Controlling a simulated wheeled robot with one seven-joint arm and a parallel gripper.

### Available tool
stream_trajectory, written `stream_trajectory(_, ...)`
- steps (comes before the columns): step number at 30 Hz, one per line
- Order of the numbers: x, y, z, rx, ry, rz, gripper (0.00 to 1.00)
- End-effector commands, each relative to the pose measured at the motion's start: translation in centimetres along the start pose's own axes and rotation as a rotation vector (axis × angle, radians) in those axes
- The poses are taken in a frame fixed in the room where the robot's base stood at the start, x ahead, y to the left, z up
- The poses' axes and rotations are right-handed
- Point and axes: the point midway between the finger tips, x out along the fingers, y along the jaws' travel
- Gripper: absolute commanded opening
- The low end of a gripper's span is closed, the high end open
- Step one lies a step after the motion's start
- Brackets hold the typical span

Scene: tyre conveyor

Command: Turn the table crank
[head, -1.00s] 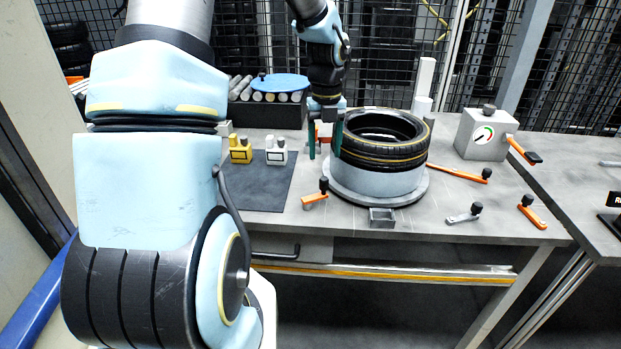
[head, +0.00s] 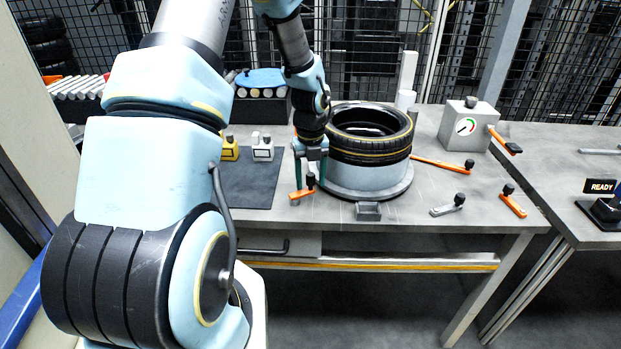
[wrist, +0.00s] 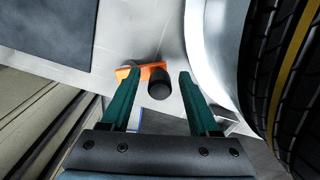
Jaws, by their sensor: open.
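A small orange crank arm (head: 300,194) with an upright black knob (head: 310,180) is on the table, at the front left of the turntable. My gripper (head: 311,174) hangs pointing down above this crank, with its green fingers apart and empty. In the wrist view the black knob (wrist: 159,86) shows between the two spread fingers (wrist: 156,76), and the orange arm (wrist: 138,70) lies past the fingertips. Neither finger visibly touches the knob. The turntable (head: 350,180) carries a black tyre with a yellow stripe (head: 372,146), just right of my gripper.
A long orange lever (head: 440,163), a grey crank (head: 447,207) and another orange crank (head: 513,202) lie to the right. A gauge box (head: 467,124) stands behind them. A small grey tray (head: 368,211) is in front of the turntable. A dark mat (head: 250,180) lies left.

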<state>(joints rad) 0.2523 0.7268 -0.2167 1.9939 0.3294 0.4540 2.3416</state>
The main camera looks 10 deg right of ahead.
Motion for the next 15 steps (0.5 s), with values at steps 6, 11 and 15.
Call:
stream_trajectory(6, -0.02, 0.01, 0.01, -0.001, 0.000, 0.000, 0.45)
stream_trajectory(11, -0.03, 0.01, 0.01, -0.001, 0.000, 0.000, 0.27)
stream_trajectory(15, -0.04, 0.00, 0.01, -0.001, 0.000, 0.000, 0.11)
